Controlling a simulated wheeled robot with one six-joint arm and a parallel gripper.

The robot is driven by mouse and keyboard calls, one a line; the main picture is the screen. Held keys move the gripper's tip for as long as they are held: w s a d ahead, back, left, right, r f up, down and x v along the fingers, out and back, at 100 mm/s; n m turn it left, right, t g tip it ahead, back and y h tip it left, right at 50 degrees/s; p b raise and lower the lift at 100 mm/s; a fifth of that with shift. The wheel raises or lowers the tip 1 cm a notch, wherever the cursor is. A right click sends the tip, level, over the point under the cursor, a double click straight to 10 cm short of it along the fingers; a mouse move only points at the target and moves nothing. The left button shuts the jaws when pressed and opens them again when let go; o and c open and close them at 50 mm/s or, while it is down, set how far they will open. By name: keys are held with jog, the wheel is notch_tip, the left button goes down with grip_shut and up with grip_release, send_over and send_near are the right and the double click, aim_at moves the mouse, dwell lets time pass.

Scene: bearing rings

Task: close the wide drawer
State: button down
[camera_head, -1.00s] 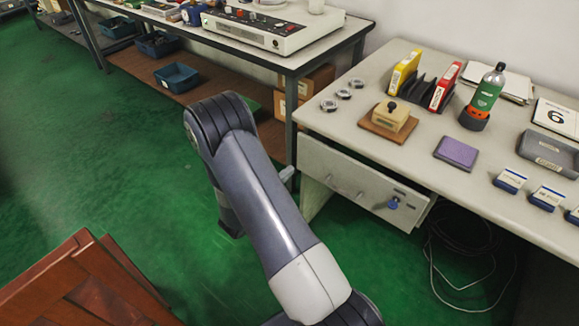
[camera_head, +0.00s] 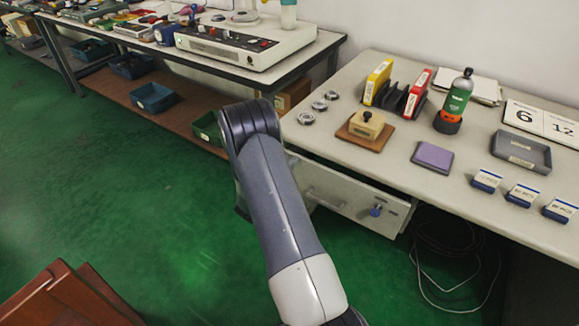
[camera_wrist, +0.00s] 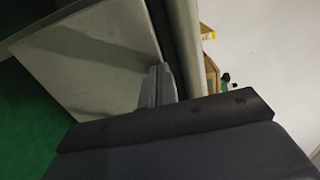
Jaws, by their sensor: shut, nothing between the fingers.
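The wide drawer (camera_head: 342,196) is the pale front with a blue knob (camera_head: 376,210) under the right table. Its right end stands a little out from the table, so it looks partly open; the exact gap is hard to tell. My arm covers its left end. My gripper is hidden behind my arm in the head view. In the wrist view my gripper (camera_wrist: 158,84) is shut and empty, its tips over a pale flat panel (camera_wrist: 88,58), which seems to be the drawer front. I cannot tell whether they touch.
The right table (camera_head: 385,179) holds a stamp on a wooden board (camera_head: 365,130), a purple pad (camera_head: 432,157), a bottle (camera_head: 456,97) and several small boxes. Cables (camera_head: 445,265) lie beneath it. Brown wooden furniture (camera_head: 70,297) stands at lower left. Green floor between is clear.

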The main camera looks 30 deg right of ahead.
aim_at(299, 155)
jog(key=x, duration=0.4)
jog(key=shift+w+d+b, duration=0.1)
jog(key=shift+d+b, duration=0.15)
jog(key=shift+b, duration=0.1)
jog(key=shift+a+r, duration=0.1)
jog(key=shift+r, duration=0.1)
jog(key=v, duration=1.4)
jog(key=shift+a+f+p, duration=0.15)
jog(key=shift+f+p, duration=0.1)
jog(key=shift+p, duration=0.1)
jog(key=x, duration=1.3)
jog(key=shift+w+d+b, duration=0.1)
jog(key=shift+d+b, duration=0.2)
jog(key=shift+d, duration=0.1)
jog(key=shift+r, duration=0.1)
